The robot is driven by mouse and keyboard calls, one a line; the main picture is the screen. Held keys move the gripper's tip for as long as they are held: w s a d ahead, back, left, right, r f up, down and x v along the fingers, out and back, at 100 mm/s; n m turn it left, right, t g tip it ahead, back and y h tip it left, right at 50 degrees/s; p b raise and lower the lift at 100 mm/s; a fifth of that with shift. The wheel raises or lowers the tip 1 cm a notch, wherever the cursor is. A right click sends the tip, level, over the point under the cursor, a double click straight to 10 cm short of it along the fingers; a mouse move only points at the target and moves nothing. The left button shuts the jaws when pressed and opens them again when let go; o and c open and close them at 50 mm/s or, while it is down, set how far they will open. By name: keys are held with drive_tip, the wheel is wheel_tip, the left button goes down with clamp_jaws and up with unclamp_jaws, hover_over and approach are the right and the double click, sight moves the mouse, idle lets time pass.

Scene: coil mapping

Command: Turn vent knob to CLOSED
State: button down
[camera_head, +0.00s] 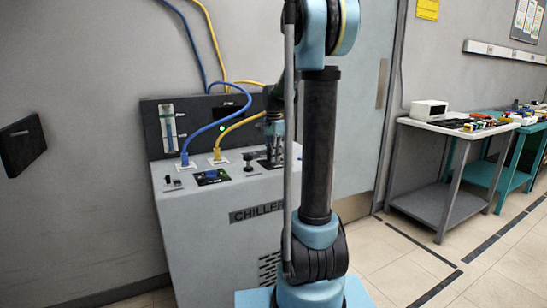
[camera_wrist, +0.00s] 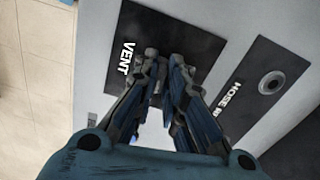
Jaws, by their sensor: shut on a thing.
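The vent panel (camera_wrist: 200,40) is a black plate with a white VENT label (camera_wrist: 126,58), in the upper middle of the wrist view. My gripper (camera_wrist: 166,62) is over this plate with its fingers closed in beside the label. It is shut on the vent knob, which the fingers mostly hide, so its pointing direction cannot be read. In the head view my gripper (camera_head: 273,140) reaches down to the right part of the top of the grey chiller (camera_head: 205,235), partly behind my arm. No CLOSED marking is legible.
A second black plate with a HOSE label (camera_wrist: 229,98) and a round port (camera_wrist: 271,83) lies to the right. A blue hose (camera_head: 237,88) and a yellow hose (camera_head: 217,150) plug into the chiller top left of my gripper. A grey side table (camera_head: 440,205) stands far right.

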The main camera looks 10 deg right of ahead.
drive_tip(key=n, duration=0.4)
drive_tip(key=shift+w, duration=0.1)
drive_tip(key=n, duration=0.4)
drive_tip(key=shift+n, duration=0.4)
drive_tip(key=n, duration=0.3)
drive_tip(key=shift+d+n, duration=0.1)
drive_tip(key=shift+n, duration=0.2)
drive_tip(key=shift+d+n, duration=0.1)
drive_tip(key=shift+n, duration=1.9)
drive_tip(key=c, duration=1.7)
unclamp_jaws()
drive_tip(key=shift+o, duration=0.2)
drive_tip(key=shift+r, duration=0.1)
